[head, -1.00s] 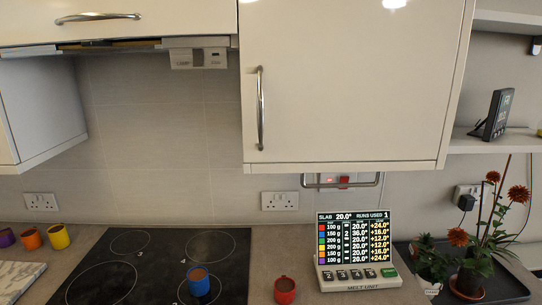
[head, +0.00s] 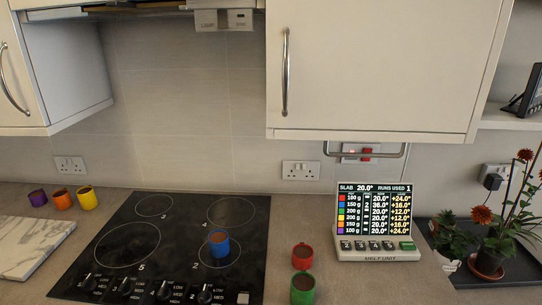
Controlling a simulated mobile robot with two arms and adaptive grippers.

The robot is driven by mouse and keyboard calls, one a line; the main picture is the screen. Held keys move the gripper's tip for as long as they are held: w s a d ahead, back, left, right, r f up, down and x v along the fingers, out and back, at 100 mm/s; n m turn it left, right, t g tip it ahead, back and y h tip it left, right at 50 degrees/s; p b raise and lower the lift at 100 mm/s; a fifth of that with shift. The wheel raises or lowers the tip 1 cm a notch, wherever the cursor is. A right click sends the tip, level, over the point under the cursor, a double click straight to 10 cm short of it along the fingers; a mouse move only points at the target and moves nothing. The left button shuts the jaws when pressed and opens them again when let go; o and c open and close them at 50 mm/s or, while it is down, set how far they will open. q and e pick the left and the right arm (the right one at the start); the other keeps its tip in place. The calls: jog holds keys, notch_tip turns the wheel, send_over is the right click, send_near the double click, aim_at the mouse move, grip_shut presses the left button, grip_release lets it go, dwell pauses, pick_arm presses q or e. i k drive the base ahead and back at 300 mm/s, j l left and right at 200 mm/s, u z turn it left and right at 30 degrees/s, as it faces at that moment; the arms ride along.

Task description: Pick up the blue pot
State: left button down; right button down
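The blue pot (head: 219,249) stands upright on the black glass hob (head: 145,262), on the ring marked 2 at the front right. Its filling looks brown or orange. Neither gripper is in the head view, so I cannot see whether either is open or shut. Nothing touches the blue pot.
A red pot (head: 302,258) and a green pot (head: 302,292) stand right of the hob. Purple (head: 38,198), orange (head: 62,200) and yellow (head: 87,200) pots stand at the left, behind a marble slab (head: 32,245). The melt unit (head: 374,225) and potted plants (head: 487,262) are at the right.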

aim_at(219, 245)
jog(key=j, duration=1.4)
jog(key=u, duration=0.05)
